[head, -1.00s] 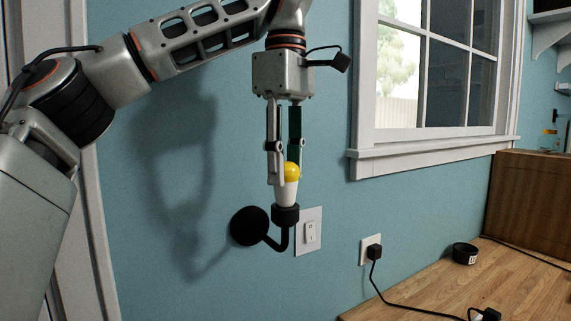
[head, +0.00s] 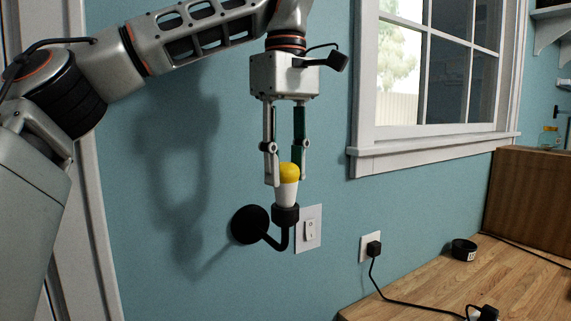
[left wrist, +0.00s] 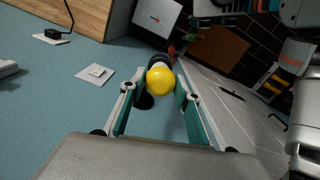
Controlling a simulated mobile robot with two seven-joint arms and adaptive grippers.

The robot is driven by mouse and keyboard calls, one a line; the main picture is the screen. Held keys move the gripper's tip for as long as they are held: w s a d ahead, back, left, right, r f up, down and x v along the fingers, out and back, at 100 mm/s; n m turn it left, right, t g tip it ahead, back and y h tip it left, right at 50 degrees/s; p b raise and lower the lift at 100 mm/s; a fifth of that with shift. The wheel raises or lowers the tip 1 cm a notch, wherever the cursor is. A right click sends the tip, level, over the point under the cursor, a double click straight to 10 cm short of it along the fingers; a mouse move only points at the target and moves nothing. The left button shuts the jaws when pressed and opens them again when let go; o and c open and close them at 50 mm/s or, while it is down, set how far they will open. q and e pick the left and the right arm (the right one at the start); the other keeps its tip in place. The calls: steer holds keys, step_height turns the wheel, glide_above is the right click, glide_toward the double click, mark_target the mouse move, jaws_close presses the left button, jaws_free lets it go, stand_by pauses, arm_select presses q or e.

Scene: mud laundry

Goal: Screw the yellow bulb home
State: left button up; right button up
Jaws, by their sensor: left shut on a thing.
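The yellow bulb (head: 288,172) has a yellow dome and a white lower body. It stands upright in the black socket (head: 285,214) of a wall lamp with a curved arm and round wall plate (head: 249,224). My left gripper (head: 287,182) points down from above and is shut on the bulb, one finger at each side. In the left wrist view the yellow dome (left wrist: 160,81) sits between the fingers, with part of the black socket (left wrist: 159,61) behind it. The bulb's base is hidden in the socket. My right gripper is in neither view.
A white light switch (head: 308,229) is on the wall just right of the socket. An outlet (head: 370,247) with a black plug and cord is further right, above a wooden counter (head: 425,297). A window (head: 430,75) is up on the right. The wall left of the lamp is clear.

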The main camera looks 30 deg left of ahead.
arm_select(q)
steer(key=shift+m, duration=1.6)
steer(key=shift+m, duration=0.9)
steer(key=shift+f+m, duration=0.1)
steer(key=shift+m, duration=0.4)
